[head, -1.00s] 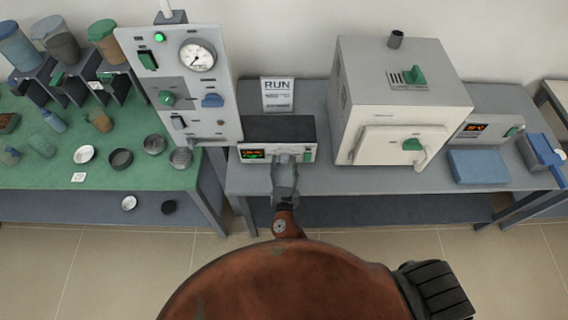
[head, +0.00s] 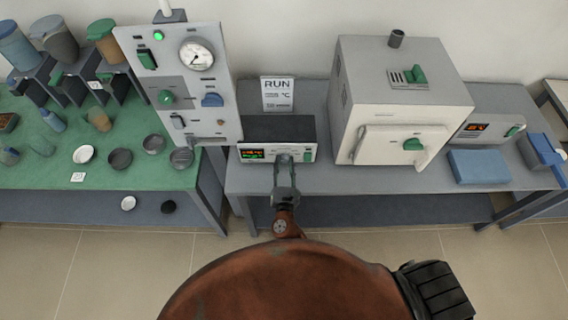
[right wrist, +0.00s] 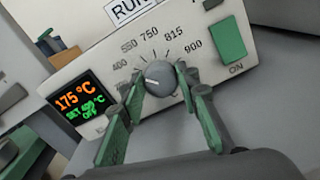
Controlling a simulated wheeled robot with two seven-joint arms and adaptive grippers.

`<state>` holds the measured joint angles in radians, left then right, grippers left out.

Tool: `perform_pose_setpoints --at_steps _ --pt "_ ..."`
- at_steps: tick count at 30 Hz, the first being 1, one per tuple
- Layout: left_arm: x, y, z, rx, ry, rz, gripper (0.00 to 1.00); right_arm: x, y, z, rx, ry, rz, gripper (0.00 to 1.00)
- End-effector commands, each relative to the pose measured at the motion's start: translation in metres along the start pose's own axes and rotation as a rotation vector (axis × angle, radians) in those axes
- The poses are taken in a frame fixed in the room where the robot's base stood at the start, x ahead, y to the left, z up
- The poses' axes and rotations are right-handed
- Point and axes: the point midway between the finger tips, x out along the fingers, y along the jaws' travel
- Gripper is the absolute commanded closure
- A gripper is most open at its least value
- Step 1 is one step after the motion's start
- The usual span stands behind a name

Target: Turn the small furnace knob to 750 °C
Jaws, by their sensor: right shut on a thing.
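The small furnace controller (head: 278,130) stands on the grey bench, its panel facing me. Its round grey knob (right wrist: 160,77) shows in the right wrist view, with a scale around it marked 750, 815 and 900 among others. The knob's light mark points left, on the low side of the scale, away from 750. My right gripper (head: 285,163) is shut on the knob, one finger on each side; the fingers (right wrist: 162,92) also show in the wrist view. The display (right wrist: 80,103) reads 175 °C in orange, with a green set line and OFF below. My left gripper is not in view.
A green switch (right wrist: 227,49) marked ON is right of the knob. A white furnace (head: 395,105) stands to the right, a tall gauge panel (head: 185,90) to the left. A RUN card (head: 278,93) stands behind the controller. A green table (head: 60,170) holds dishes and jars.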

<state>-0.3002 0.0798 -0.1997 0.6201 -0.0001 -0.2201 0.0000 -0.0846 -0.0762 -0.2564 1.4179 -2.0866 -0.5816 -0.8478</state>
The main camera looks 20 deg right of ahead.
Motion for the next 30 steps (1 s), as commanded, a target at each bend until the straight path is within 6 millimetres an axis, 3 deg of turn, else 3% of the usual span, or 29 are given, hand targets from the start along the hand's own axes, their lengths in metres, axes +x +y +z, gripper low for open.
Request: perform_pose_setpoints --at_steps 30 --pt "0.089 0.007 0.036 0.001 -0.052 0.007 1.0 0.0 -0.004 -0.006 0.826 0.002 -0.001 0.95"
